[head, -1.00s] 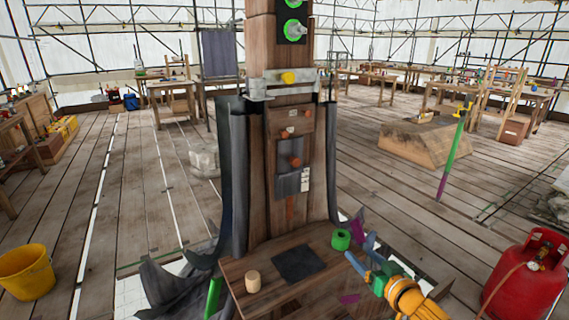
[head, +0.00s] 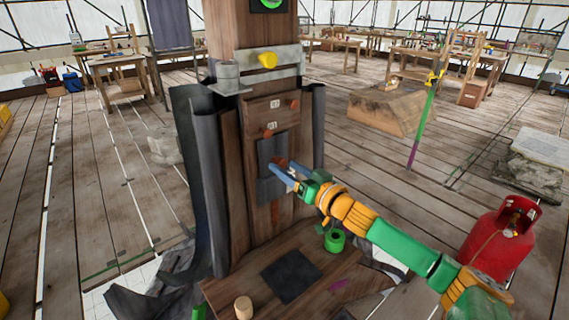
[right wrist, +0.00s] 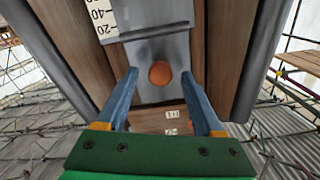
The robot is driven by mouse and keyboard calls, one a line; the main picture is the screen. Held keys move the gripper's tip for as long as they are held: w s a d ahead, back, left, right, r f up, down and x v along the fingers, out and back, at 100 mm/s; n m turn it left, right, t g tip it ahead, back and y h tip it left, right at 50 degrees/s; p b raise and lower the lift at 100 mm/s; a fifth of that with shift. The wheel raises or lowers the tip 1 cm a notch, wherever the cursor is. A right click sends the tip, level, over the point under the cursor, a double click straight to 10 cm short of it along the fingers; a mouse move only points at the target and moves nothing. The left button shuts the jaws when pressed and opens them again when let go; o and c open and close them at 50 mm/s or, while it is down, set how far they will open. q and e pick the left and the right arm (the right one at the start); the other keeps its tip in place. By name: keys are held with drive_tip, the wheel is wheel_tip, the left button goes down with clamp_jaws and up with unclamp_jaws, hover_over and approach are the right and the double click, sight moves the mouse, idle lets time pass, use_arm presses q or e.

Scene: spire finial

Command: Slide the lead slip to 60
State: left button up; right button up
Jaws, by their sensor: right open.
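The lead slip (head: 266,150) is a grey plate on the front of the wooden spire post. An orange-brown knob (head: 280,161) sticks out from it, and the right wrist view shows this knob (right wrist: 159,73) close up. A white scale (right wrist: 102,18) with 20 and 40 lies beside the plate; the arm hides it in the head view. My right gripper (head: 284,174) is at the plate. In the right wrist view its open blue fingers (right wrist: 159,82) stand one on each side of the knob, with gaps. I cannot tell how deep they reach. My left gripper is out of view.
Below is a wooden ledge with a dark square (head: 291,276), a green ring (head: 334,240) and a wooden peg (head: 243,307). A metal band with a yellow knob (head: 267,60) crosses the post above. A red gas bottle (head: 500,240) stands at right.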

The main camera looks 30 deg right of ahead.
drive_tip(key=shift+w, duration=0.7)
drive_tip(key=shift+a, duration=0.1)
drive_tip(key=shift+s, duration=0.1)
clamp_jaws()
idle(0.8)
